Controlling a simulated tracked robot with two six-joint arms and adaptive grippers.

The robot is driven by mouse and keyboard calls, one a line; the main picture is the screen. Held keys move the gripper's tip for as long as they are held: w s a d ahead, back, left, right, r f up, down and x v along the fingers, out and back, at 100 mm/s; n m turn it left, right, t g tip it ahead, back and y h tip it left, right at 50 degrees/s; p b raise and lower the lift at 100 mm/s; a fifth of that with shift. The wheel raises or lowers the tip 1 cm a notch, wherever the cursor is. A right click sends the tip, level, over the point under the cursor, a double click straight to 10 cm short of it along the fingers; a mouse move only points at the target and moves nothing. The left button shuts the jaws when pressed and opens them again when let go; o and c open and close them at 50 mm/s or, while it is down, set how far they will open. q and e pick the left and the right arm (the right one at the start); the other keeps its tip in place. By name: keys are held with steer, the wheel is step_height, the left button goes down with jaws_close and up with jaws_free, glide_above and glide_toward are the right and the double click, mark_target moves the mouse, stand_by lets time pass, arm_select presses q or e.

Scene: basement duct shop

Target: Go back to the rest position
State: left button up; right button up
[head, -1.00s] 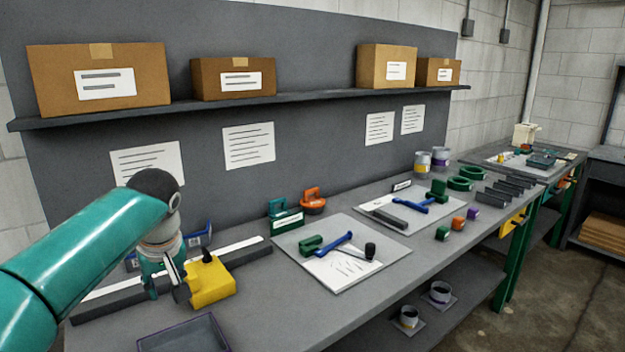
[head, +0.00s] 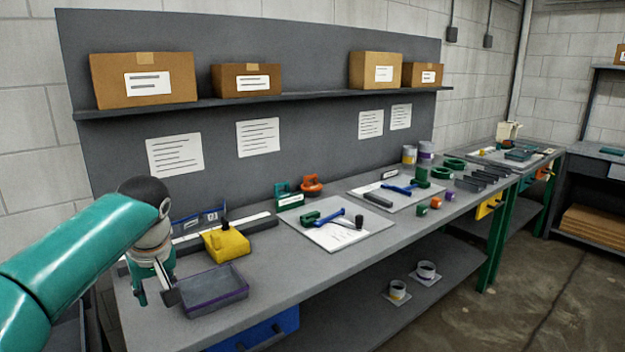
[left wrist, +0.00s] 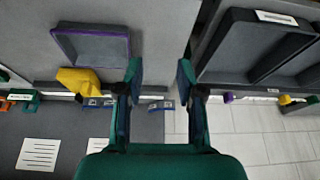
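My left gripper (head: 155,290) hangs at the left end of the workbench (head: 275,275), pointing down in the head view. In the left wrist view the left gripper (left wrist: 160,75) has its two fingers apart with nothing between them. In the head view it is left of the purple-rimmed tray (head: 222,305) and the yellow tool (head: 227,245), which stands behind the tray. The wrist view also shows the tray (left wrist: 92,46) and the yellow tool (left wrist: 78,80) left of the fingers. My right gripper is in neither view.
A shelf (head: 270,99) with cardboard boxes runs along the back panel. Two grey boards (head: 310,238) (head: 405,202) carry tools. A blue drawer (head: 260,333) hangs below the bench front. Open floor (head: 530,285) lies at the right.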

arm_select(q)
steer(key=s+d+f+m+g+h+p, duration=0.1)
steer(key=s+d+f+g+p, duration=0.3)
steer(key=f, duration=1)
steer(key=s+f+m+g+h+b, duration=0.15)
steer(key=s+f, duration=0.35)
steer(key=f, duration=0.9)
steer(key=s+d+f+m+t+h+p, duration=0.1)
steer(key=s+d+f+h, duration=0.1)
steer(key=s+d+f, duration=0.4)
steer(key=s+d+f+m+t+h+p, duration=0.1)
steer(key=s+d+f, duration=0.5)
steer(key=s, duration=0.6)
steer(key=shift+d+f+m+t+h, duration=0.2)
steer(key=shift+m+t+h, duration=0.25)
steer(key=shift+m+h, duration=0.3)
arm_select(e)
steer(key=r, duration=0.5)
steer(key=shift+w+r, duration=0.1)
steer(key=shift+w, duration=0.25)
